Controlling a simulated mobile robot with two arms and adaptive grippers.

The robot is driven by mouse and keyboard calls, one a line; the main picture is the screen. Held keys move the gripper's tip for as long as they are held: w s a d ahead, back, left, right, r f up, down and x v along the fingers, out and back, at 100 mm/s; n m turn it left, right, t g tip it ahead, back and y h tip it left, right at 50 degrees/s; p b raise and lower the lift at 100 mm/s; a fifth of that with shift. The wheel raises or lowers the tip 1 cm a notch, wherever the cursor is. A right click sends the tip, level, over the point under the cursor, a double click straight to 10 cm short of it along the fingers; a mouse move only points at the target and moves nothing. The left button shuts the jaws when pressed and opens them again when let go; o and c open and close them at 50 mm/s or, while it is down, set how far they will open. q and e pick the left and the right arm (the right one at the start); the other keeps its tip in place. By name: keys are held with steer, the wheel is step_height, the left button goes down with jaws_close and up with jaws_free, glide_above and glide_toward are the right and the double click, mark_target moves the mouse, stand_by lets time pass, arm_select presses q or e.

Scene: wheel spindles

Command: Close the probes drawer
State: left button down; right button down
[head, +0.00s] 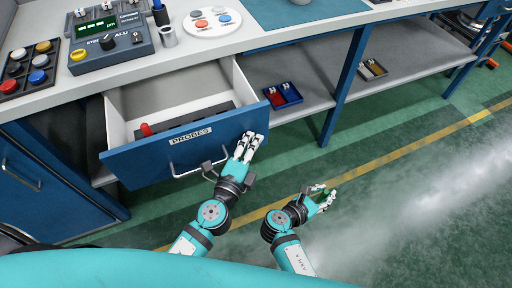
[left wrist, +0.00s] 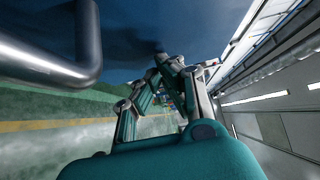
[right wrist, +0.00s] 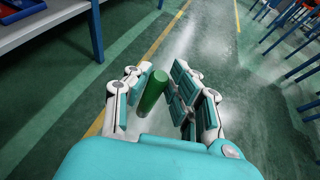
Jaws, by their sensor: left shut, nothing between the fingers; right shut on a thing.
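The probes drawer (head: 125,162) is open, pulled out from under the bench, with a blue front, a label (head: 190,136) and a metal handle (head: 190,172). Inside lie a red piece (head: 146,130) and a dark insert. My left gripper (head: 247,146) is shut and empty at the right part of the drawer front; I cannot tell whether it touches. In the left wrist view the handle (left wrist: 50,65) is close at upper left and the fingers (left wrist: 160,90) face the blue front. My right gripper (head: 322,199) is shut on a green cylinder (right wrist: 153,93), held above the floor right of the drawer.
A blue bin (head: 283,96) stands on the lower shelf. A blue leg (head: 342,90) stands to the right. The floor is clear.

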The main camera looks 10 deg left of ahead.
arm_select(q)
steer(key=w+a, duration=0.4)
steer(key=w, duration=0.2)
steer(key=w+a, duration=0.4)
steer(key=w, duration=0.2)
steer(key=w+a+b, duration=0.1)
steer(key=w+a, duration=0.3)
steer(key=w, duration=0.2)
steer(key=shift+w+a, duration=0.2)
steer(key=shift+a, duration=0.05)
arm_select(e)
steer(key=shift+f, duration=0.45)
arm_select(q)
steer(key=shift+w+a, duration=0.45)
steer(key=shift+w, duration=0.25)
arm_select(e)
steer(key=shift+f, duration=0.15)
arm_select(q)
steer(key=shift+a+r, duration=0.1)
steer(key=shift+w+a, duration=0.1)
arm_select(e)
steer(key=shift+d, duration=0.1)
